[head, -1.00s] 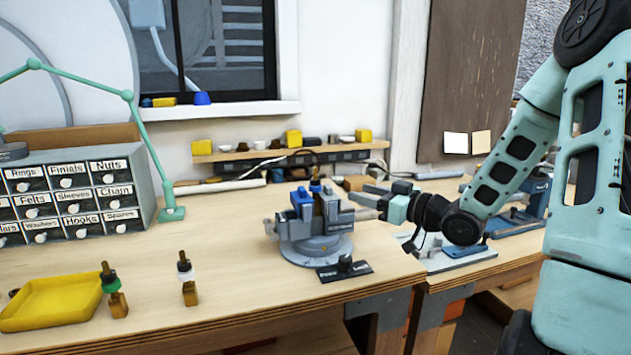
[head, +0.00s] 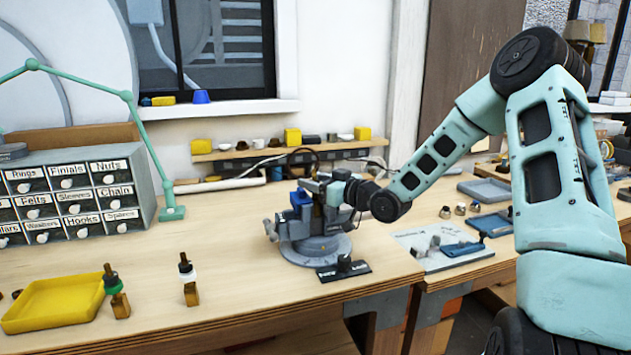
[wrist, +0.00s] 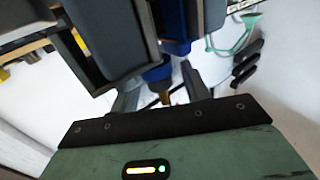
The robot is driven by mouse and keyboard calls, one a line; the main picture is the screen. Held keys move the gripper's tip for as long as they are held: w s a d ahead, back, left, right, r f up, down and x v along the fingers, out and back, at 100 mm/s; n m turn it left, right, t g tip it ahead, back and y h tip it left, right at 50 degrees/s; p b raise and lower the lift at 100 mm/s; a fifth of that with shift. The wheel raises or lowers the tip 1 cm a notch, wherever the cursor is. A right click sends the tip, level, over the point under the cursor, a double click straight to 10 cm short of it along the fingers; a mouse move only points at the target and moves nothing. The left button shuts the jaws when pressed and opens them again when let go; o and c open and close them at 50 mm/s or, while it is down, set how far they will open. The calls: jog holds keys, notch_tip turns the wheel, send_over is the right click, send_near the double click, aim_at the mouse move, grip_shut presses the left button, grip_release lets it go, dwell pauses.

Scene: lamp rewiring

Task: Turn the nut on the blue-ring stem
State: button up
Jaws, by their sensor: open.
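My gripper (head: 328,186) is at the top of the grey bench vise (head: 318,248), and the arm reaches in from the right. In the wrist view, the open gripper (wrist: 160,80) has one finger on each side of a blue part (wrist: 157,73) with a brass end (wrist: 167,98). This looks like the blue-ring stem held in the vise. I cannot tell whether the fingers touch it. The nut cannot be made out. Large grey vise parts (wrist: 105,40) fill the upper left of the wrist view. In the head view my gripper hides most of the stem.
A green-ring stem (head: 116,290) and a white-ring stem (head: 187,276) stand upright in brass blocks, near a yellow tray (head: 55,305). A labelled drawer cabinet (head: 75,195) and green lamp arm (head: 150,150) stand left.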

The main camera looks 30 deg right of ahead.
jog(key=c, duration=1)
jog(key=shift+a+f+h+b, duration=0.1)
jog(key=shift+h+b, duration=0.2)
jog(key=shift+b, duration=0.05)
